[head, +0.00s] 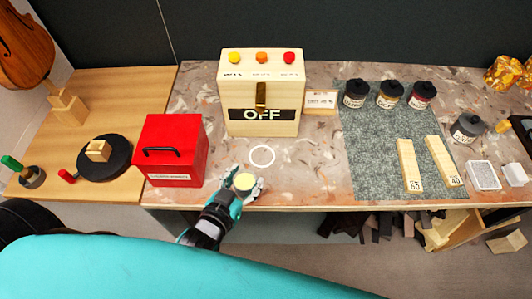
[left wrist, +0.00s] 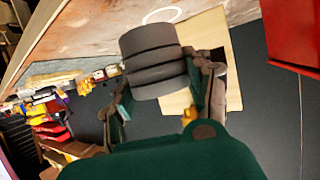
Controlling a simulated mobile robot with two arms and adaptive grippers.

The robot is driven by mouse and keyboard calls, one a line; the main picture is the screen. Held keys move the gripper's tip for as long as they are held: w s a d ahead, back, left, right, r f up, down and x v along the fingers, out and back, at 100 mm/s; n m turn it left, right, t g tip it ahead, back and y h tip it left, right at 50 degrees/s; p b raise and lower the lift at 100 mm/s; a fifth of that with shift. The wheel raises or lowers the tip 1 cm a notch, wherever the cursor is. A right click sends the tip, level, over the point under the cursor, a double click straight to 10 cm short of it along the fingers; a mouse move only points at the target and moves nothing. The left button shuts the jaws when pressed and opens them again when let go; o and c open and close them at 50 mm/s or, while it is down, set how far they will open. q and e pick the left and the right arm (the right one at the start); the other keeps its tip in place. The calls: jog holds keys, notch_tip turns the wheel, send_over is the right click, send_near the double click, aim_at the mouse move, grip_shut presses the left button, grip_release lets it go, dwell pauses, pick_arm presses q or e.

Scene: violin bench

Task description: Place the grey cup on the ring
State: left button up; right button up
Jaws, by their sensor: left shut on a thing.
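The grey cup is held in my left gripper (head: 244,184). In the left wrist view the grey cup (left wrist: 153,60) is a dark ridged cylinder between the two fingers. From the head view its round top (head: 244,181) looks pale yellow-green. The white ring (head: 262,156) lies on the speckled bench top, just beyond the cup and slightly to its right. Part of the ring (left wrist: 163,15) shows past the cup in the left wrist view. The cup is apart from the ring, near the bench's front edge; its height is hard to tell. My right gripper is not in view.
A red box (head: 172,150) with a black handle stands left of the gripper. A wooden box (head: 262,90) marked OFF stands behind the ring. A grey-green mat (head: 372,150) with wooden blocks and dark jars lies to the right. Bench around the ring is clear.

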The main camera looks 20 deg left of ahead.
pick_arm(q)
jog(key=shift+s+f, duration=0.2)
jog(key=shift+f, duration=0.2)
jog(key=shift+w+p, duration=0.45)
jog(key=shift+w, duration=0.65)
jog(key=w, duration=0.4)
jog(key=w+f+p, duration=0.1)
jog(key=w, duration=0.7)
jog(key=shift+w+a+f+p, duration=0.1)
jog(key=shift+w+f+p, duration=0.2)
jog(key=shift+w+p, duration=0.05)
notch_tip(320, 180, down, 3)
jog(key=shift+r, duration=0.15)
jog(key=shift+f, duration=0.55)
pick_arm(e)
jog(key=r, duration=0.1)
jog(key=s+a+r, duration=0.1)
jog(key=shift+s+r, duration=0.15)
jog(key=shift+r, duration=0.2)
